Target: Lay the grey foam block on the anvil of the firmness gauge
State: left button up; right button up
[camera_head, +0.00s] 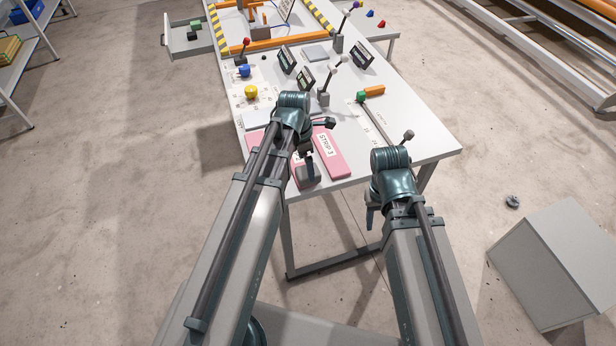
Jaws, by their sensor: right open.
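A small grey block (308,177) shows directly below my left wrist, over the front edge of the table beside the pink strip. It may be the grey foam block; I cannot tell whether it is held or only lies behind the jaws. My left gripper (306,152) is mostly hidden by its own wrist. My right gripper (371,213) points down in front of the table's front edge, open and empty. Several small stands with ball-topped levers and dark displays stand on the table; the firmness gauge may be the one at mid-table (325,93). Its anvil is too small to make out.
The white table (425,138) holds a pink strip marked STRIP 3 (330,155), a yellow knob (251,92), a blue knob (244,71) and an orange-handled tool (373,91). The table's right front corner is clear. A grey box (560,260) stands on the floor at right.

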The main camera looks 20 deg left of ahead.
aim_at(301, 171)
pick_arm(q)
jog(key=f+b, duration=0.5)
jog(key=shift+w+d+f, duration=0.1)
jog(key=shift+w+d, duration=0.1)
jog(key=shift+w, duration=0.2)
pick_arm(e)
notch_tip(301, 171, down, 5)
jog(key=shift+f, duration=0.1)
